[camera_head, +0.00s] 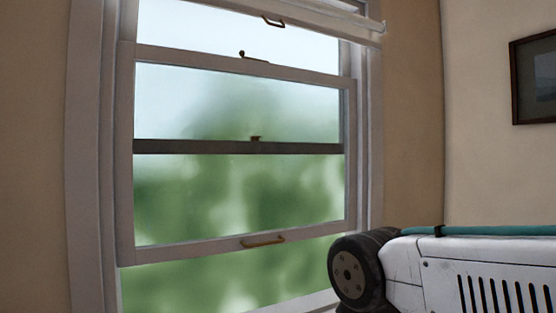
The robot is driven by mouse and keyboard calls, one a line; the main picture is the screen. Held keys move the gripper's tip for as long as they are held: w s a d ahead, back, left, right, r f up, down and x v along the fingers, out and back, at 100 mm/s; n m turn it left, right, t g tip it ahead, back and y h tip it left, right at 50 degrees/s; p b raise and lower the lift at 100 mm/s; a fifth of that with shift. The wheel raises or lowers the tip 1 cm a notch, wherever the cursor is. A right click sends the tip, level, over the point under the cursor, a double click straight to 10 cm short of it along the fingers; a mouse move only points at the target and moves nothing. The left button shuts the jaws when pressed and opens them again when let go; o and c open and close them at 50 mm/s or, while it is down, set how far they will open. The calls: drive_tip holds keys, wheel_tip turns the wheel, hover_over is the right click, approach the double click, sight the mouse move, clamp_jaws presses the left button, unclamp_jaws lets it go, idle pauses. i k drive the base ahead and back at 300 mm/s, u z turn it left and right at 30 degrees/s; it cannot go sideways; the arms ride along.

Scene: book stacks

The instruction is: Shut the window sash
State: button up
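The window sash (190,253) is a white-framed pane in the middle of the view. It is raised, with an open gap between its bottom rail and the sill (308,303). A brass handle (262,241) sits on the bottom rail, right of its middle. A small dark catch (252,57) sits on its top rail. A dark horizontal bar (200,147) crosses behind or within the glass. My gripper is not in view. A white and black part at the lower right looks like my own arm and is apart from the handle in the picture.
A white raised piece with a pull (273,22) crosses the window top. The white window frame (88,150) borders the sash. A dark-framed picture (516,82) hangs on the right wall. The area before the glass looks clear. Blurred greenery shows outside.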

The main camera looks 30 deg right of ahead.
sight(127, 255)
drive_tip(key=u, duration=0.05)
drive_tip(key=k, duration=0.4)
drive_tip(key=z, duration=0.8)
drive_tip(key=i, duration=1)
drive_tip(key=u, duration=0.6)
drive_tip(key=k, duration=0.45)
drive_tip(key=z, duration=0.4)
drive_tip(key=i, duration=0.35)
drive_tip(key=z, duration=0.55)
